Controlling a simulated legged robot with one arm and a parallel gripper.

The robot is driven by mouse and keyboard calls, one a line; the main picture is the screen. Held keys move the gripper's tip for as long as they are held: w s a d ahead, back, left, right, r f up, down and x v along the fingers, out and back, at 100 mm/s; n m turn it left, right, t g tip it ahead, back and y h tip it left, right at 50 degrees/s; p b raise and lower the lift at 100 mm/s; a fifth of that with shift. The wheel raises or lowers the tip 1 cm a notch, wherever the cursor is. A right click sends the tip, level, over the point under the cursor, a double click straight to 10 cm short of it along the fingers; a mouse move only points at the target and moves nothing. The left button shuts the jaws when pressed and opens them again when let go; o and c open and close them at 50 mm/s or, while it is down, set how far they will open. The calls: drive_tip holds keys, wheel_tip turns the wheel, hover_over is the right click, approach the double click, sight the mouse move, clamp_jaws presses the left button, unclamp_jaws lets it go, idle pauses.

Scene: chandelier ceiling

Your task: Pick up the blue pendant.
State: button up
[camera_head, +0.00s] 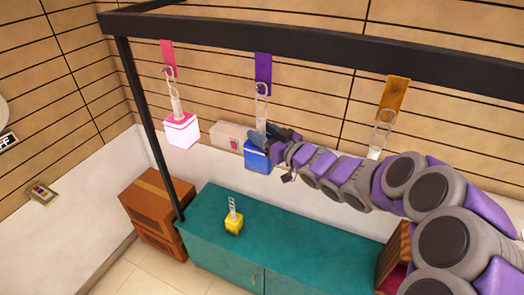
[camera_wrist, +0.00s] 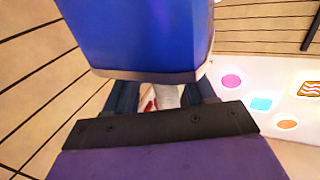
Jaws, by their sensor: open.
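The blue pendant (camera_head: 257,158) is a blue block with a pale stem, hanging below a purple strap (camera_head: 263,70) from the black frame. My gripper (camera_head: 266,134) reaches in from the right at the pendant's stem, just above the block. In the wrist view the blue pendant (camera_wrist: 140,35) fills the upper middle, close to the camera. The open fingers (camera_wrist: 160,97) show beyond it on both sides, with a pale stem-like part between them. Whether they touch the stem is hidden.
A pink pendant (camera_head: 182,131) hangs left, and an orange strap (camera_head: 394,92) hangs right, its lower end behind my arm. A yellow pendant (camera_head: 234,224) stands on the teal cabinet (camera_head: 205,245). A black post (camera_head: 150,130) and beam (camera_head: 300,40) frame the space. Brown boxes (camera_head: 150,200) stand left.

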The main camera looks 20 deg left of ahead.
drive_tip(key=shift+a+f, duration=0.2)
drive_tip(key=shift+a, duration=0.4)
drive_tip(key=c, duration=0.6)
drive_tip(key=shift+d, duration=0.2)
drive_tip(key=c, duration=0.4)
drive_tip(key=shift+d+r, duration=0.1)
drive_tip(key=shift+d, duration=0.1)
clamp_jaws()
drive_tip(key=shift+a, duration=0.25)
drive_tip(key=shift+d, duration=0.15)
